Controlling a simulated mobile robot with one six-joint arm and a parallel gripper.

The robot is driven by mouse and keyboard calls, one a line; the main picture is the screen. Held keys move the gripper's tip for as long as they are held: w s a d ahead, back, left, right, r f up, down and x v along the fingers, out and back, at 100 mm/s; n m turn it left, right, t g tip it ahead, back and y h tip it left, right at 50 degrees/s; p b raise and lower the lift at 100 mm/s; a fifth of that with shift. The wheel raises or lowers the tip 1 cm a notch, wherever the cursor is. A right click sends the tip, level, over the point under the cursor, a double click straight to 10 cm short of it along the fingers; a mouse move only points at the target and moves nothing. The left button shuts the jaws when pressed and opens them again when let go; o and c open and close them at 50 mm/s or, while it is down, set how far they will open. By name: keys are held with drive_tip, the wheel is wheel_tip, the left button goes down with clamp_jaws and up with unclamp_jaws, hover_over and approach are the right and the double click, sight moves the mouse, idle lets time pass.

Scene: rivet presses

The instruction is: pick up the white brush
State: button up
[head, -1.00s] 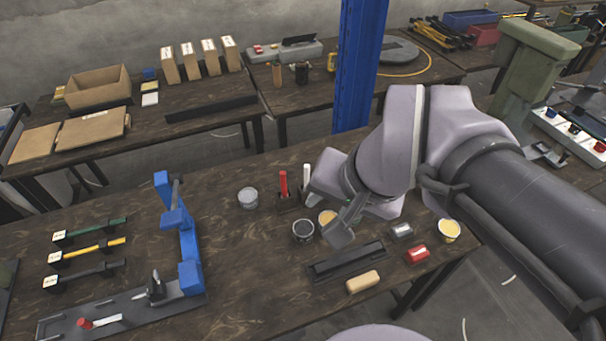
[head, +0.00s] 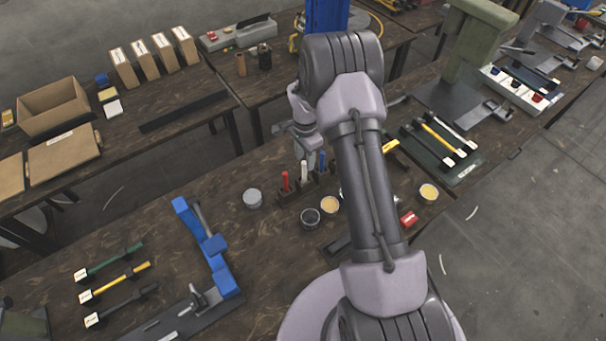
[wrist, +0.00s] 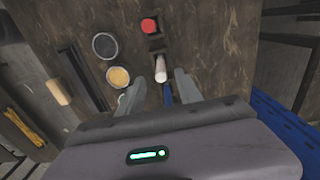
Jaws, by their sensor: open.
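The white brush (head: 304,171) stands upright in a dark holder (head: 289,198), between a red brush (head: 285,182) on its left and a blue one (head: 322,161) on its right. My gripper (head: 305,152) is above the holder. In the wrist view, the white brush (wrist: 160,68) shows between the open fingertips of my gripper (wrist: 161,78), with the red brush (wrist: 149,25) beyond. The blue brush (wrist: 168,95) is partly hidden between the fingers. I cannot tell the height gap between fingertips and white brush, and see no grip on it.
Round tins, one grey (head: 253,198), one dark (head: 310,217) and one yellow (head: 329,204), stand near the holder. My arm hides part of the table at right.

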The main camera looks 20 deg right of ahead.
sight(304, 170)
wheel_tip(304, 170, down, 7)
drive_tip(key=shift+w+r, duration=0.1)
drive_tip(key=shift+r, duration=0.05)
drive_tip(key=shift+c, duration=0.4)
clamp_jaws()
